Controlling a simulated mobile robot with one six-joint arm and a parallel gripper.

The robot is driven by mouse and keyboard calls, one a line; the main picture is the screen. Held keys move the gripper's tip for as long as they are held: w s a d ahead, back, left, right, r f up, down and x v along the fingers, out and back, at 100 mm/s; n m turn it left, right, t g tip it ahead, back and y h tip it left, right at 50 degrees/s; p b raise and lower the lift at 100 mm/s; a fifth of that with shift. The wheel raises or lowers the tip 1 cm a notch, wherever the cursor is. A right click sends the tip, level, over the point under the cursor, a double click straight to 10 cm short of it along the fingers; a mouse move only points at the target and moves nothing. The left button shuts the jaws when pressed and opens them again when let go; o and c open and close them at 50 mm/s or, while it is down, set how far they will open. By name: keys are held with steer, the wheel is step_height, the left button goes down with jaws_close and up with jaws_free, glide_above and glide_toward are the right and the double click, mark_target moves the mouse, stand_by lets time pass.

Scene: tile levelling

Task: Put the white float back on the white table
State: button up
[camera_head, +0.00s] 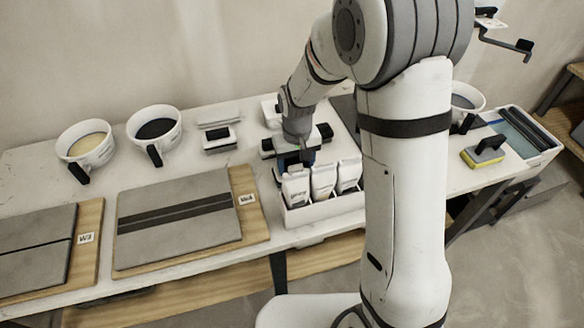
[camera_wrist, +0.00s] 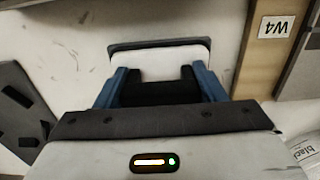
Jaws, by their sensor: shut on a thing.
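In the wrist view the white float (camera_wrist: 160,62) shows a pale slab with a dark edge and a black handle. My gripper (camera_wrist: 160,88) has its blue fingers shut on the black handle. The white table (camera_wrist: 65,45) lies beneath; I cannot tell whether the float touches it. In the head view my gripper (camera_head: 295,160) points down over the white table (camera_head: 60,210), behind the white bags. The held float is mostly hidden there.
White bags (camera_head: 323,178) stand in a white box close in front of my gripper. The W4 tile board (camera_head: 180,215) lies to the left. A black-topped white block (camera_head: 219,140) and two buckets (camera_head: 155,130) stand farther left.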

steer(key=shift+f, duration=1.05)
steer(key=o, duration=1.2)
steer(key=shift+f, duration=0.15)
step_height(320, 180, up, 12)
steer(key=shift+r, duration=0.2)
steer(key=s+d+r+m+t, duration=0.1)
steer(key=s+d+r, duration=0.1)
steer(key=s+d, duration=0.2)
steer(key=s+d+r+m, duration=0.1)
steer(key=s+d, duration=0.3)
steer(key=s, duration=0.4)
steer(key=s+d+r+m+t, duration=0.1)
steer(key=s+d+r, duration=0.2)
steer(key=s, duration=0.3)
steer(key=shift+s+d+r+t, duration=0.15)
steer(key=shift+d+r, duration=0.05)
steer(key=shift+d, duration=0.25)
steer(key=shift+s+d+r+t, duration=0.1)
steer(key=shift+d+r+t, duration=0.05)
steer(key=shift+d, duration=0.3)
